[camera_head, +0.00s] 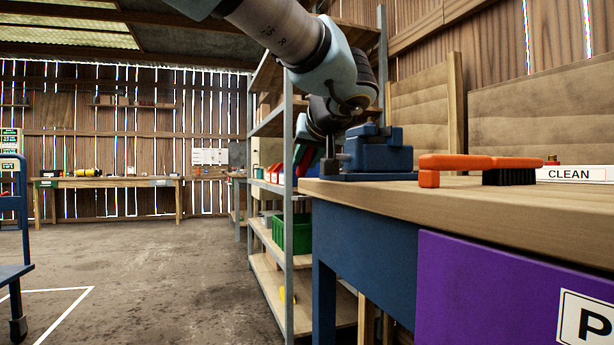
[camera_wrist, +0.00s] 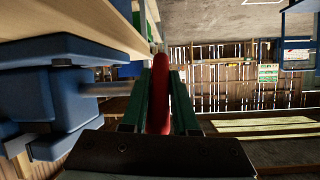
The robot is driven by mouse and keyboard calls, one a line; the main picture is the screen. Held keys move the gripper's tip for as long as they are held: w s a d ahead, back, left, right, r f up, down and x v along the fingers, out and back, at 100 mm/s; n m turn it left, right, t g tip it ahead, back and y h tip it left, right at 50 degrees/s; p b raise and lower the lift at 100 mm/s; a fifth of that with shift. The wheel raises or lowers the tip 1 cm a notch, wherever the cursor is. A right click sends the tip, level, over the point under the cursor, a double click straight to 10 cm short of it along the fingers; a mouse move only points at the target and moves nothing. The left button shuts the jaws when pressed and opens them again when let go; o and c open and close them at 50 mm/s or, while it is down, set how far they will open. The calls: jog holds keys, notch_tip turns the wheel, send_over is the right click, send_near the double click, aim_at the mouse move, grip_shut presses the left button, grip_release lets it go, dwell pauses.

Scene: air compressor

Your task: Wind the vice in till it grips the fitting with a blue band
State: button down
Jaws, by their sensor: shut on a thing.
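The blue vice (camera_head: 380,155) stands at the left end of the workbench. In the wrist view the vice (camera_wrist: 70,85) fills the left side, with its grey metal screw (camera_wrist: 103,90) sticking out towards my gripper. My gripper (camera_wrist: 160,90) has dark green fingers and is shut on a red bar, which looks like the vice's handle (camera_wrist: 161,75). In the head view my gripper (camera_head: 308,158) hangs beside the vice's left end, partly hidden by my arm. I cannot make out a fitting with a blue band in either view, nor the gap between the jaws.
An orange brush (camera_head: 480,163) lies on the wooden workbench (camera_head: 450,198), right of the vice. A white tray marked CLEAN (camera_head: 575,174) stands further right, with a small brass piece (camera_head: 551,160) at it. Metal shelving (camera_head: 288,200) stands behind my gripper.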

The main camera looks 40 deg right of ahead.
jog(key=shift+w+a+f, duration=0.15)
jog(key=shift+w+a, duration=0.2)
jog(key=shift+a, duration=0.05)
jog(key=c, duration=0.7)
grip_release()
jog(key=shift+s, duration=0.15)
jog(key=shift+d, duration=0.1)
jog(key=shift+s+r, duration=0.25)
jog(key=v, duration=1)
jog(key=shift+s+p, duration=0.1)
jog(key=shift+p, duration=0.3)
